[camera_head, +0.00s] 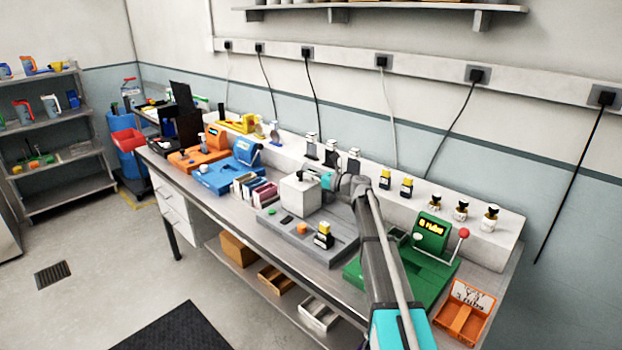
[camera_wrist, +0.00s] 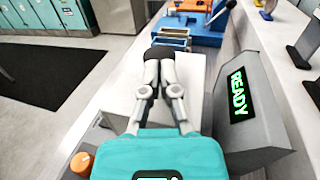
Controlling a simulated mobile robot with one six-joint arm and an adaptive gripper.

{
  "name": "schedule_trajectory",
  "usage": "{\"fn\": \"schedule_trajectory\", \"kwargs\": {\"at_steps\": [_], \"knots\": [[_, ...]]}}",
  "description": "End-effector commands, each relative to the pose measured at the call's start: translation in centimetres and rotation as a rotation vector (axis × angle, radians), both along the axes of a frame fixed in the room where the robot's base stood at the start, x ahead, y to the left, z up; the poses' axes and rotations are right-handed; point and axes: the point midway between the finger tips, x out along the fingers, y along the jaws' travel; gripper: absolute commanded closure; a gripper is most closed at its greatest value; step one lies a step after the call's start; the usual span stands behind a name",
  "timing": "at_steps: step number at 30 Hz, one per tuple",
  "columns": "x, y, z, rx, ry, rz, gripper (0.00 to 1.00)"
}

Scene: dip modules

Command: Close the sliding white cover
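The white cover (camera_head: 299,197) is a box-like block on the grey module (camera_head: 335,249) in the middle of the bench. In the wrist view, its pale top (camera_wrist: 125,88) lies beneath and around my fingers. My gripper (camera_head: 312,176) is at the top of the cover, by its upper right side in the head view. In the wrist view, my gripper (camera_wrist: 160,55) has its dark fingertips together, with nothing visible between them. I cannot tell whether the tips touch the cover. The module's grey display (camera_wrist: 237,95) reads READY in green.
An orange knob (camera_head: 302,229) and a yellow-and-black bottle (camera_head: 324,236) are on the module's front part. A blue module (camera_head: 222,178) and several small boxes stand left of it. A green module (camera_head: 432,235) and orange tray (camera_head: 463,312) are at right, near my arm.

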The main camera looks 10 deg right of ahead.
Motion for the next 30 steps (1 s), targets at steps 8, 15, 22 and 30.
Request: {"fn": "schedule_trajectory", "kwargs": {"at_steps": [8,15,22,30], "knots": [[0.5,-0.1,0.2,0.007,-0.002,-0.005,1.00],[0.5,-0.4,0.2,0.009,-0.001,-0.008,1.00],[-0.4,-2.0,0.2,0.007,-0.002,-0.008,1.00],[-2.2,-4.9,0.1,0.005,-0.002,-0.005,1.00]]}}
